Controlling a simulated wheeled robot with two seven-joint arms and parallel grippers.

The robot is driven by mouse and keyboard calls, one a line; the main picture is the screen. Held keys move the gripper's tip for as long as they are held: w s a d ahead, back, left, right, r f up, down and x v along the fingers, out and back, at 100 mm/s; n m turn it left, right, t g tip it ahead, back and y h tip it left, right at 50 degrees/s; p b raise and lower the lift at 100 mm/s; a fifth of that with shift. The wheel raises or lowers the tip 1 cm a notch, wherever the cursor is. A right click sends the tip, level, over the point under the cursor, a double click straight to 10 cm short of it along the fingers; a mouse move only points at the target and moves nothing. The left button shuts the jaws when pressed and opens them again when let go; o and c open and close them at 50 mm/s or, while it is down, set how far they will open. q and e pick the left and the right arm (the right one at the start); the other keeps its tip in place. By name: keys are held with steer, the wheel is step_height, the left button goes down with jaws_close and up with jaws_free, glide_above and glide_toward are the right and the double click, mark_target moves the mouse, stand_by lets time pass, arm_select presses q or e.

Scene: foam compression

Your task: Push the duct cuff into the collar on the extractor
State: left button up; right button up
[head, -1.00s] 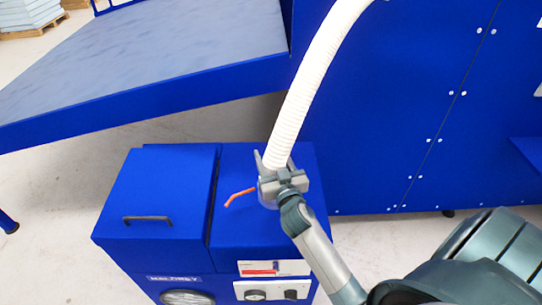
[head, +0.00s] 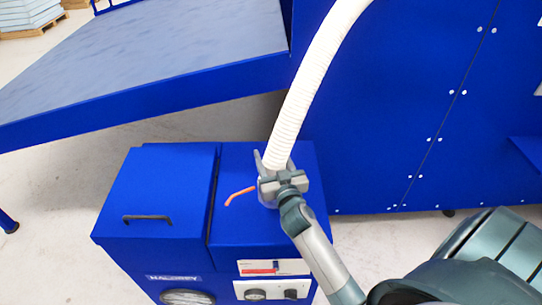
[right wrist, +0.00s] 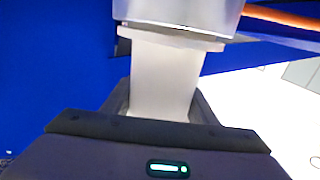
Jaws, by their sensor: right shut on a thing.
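The white ribbed duct (head: 302,95) comes down from the top of the head view to the blue extractor (head: 240,235). My right gripper (head: 275,166) is shut on its cuff, above the extractor's top. In the right wrist view the pale cuff (right wrist: 165,78) stands between the dark fingers, with a wider rim (right wrist: 175,38) at its far end. This rim is up against the grey collar (right wrist: 180,12); how deep the cuff sits is hard to tell. In the head view the collar (head: 266,197) is mostly hidden behind my gripper. My left gripper is not in view.
An orange lever (head: 240,195) sticks out left beside the collar. The extractor has a lid with a black handle (head: 147,218) and a front control panel (head: 272,289). A tall blue machine (head: 400,100) stands behind, with a sloping grey table (head: 150,60) at left.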

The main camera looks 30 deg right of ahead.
steer(key=shift+f, duration=0.1)
steer(key=o, duration=1.2)
steer(key=shift+o, duration=0.2)
steer(key=shift+s, duration=0.15)
arm_select(q)
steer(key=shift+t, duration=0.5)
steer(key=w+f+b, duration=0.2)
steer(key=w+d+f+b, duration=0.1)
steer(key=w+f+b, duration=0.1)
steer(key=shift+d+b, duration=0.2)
steer(key=shift+b, duration=0.15)
arm_select(e)
steer(key=v, duration=1.7)
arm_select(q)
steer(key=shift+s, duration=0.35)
arm_select(e)
steer(key=shift+a, duration=0.1)
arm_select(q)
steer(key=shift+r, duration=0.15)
arm_select(e)
steer(key=shift+r, duration=0.25)
